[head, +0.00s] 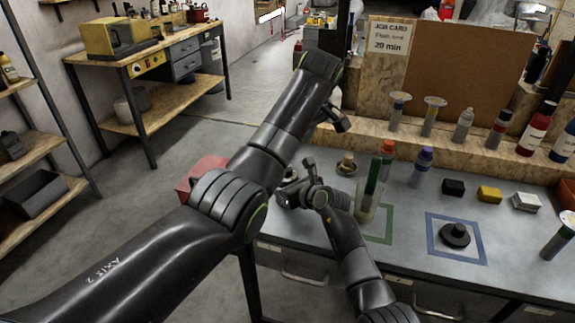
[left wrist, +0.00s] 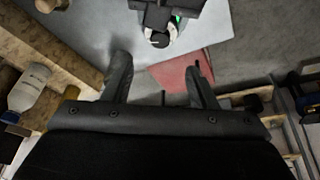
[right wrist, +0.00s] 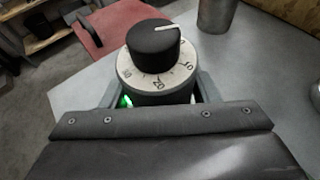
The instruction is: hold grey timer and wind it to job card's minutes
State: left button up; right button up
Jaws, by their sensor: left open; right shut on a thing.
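The grey timer (right wrist: 165,90) is between the fingers of my right gripper (right wrist: 160,98). It has a black knob (right wrist: 153,46) and a white dial ring with 10, 20 and 30 readable. The knob's white line points right, away from the 20. In the left wrist view the timer (left wrist: 160,40) lies beyond my open, empty left gripper (left wrist: 159,80), apart from its fingers. In the head view my left gripper (head: 335,117) is partly hidden by its arm, above and right of my right gripper (head: 293,188). The job card (head: 389,38) reads 20 min.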

pick_arm(q)
jog(key=shift+m, duration=0.3)
jog(key=x, duration=1.1)
jog(key=shift+w+a+f, duration=0.1)
jog(key=shift+w+f, duration=0.05)
jog(key=shift+f, duration=0.1)
jog(key=shift+c, duration=0.2)
jog(key=c, duration=0.9)
jog(key=shift+m+t+h, duration=0.4)
jog(key=shift+m, duration=1.2)
jog(key=shift+c, duration=0.2)
